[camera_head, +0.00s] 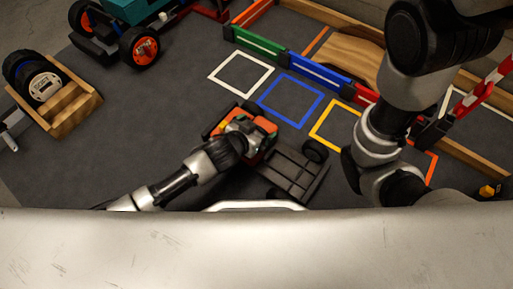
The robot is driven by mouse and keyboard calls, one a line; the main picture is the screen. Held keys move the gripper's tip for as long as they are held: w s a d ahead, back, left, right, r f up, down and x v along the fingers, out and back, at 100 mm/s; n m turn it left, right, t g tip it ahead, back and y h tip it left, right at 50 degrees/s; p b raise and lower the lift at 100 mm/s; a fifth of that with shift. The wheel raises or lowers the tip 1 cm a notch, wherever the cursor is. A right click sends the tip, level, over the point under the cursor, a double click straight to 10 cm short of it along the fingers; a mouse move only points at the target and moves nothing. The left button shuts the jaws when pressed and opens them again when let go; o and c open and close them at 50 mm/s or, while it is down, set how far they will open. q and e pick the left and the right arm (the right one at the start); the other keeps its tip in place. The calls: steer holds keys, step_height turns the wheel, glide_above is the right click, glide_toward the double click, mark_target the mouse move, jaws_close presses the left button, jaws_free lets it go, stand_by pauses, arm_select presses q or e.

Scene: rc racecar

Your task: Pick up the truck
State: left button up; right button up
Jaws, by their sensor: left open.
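The truck has an orange cab and a dark grey slatted flatbed (292,172), with black wheels. It sits on the dark floor mat just beyond my pale body, at the centre of the camera_head view. My left gripper (247,128) is open over the orange cab and hides part of it. I cannot tell whether its fingers touch the cab. My right arm fills the right side of the view, but its gripper cannot be made out.
White, blue and yellow squares mark the mat (180,120) beyond the truck. Green and blue barriers (258,40) stand behind them. A wooden box (78,112) with wheels is at left. A teal vehicle (130,10) with orange-rimmed wheels is at upper left. A red-white striped bar (485,88) is at right.

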arm_select(q)
steer(key=shift+b+x, duration=0.3)
steer(key=shift+x, duration=0.5)
steer(key=shift+r, duration=0.1)
steer(key=c, duration=1.4)
steer(key=shift+d+r, duration=0.1)
steer(key=shift+r, duration=0.1)
steer(key=shift+c, duration=1.1)
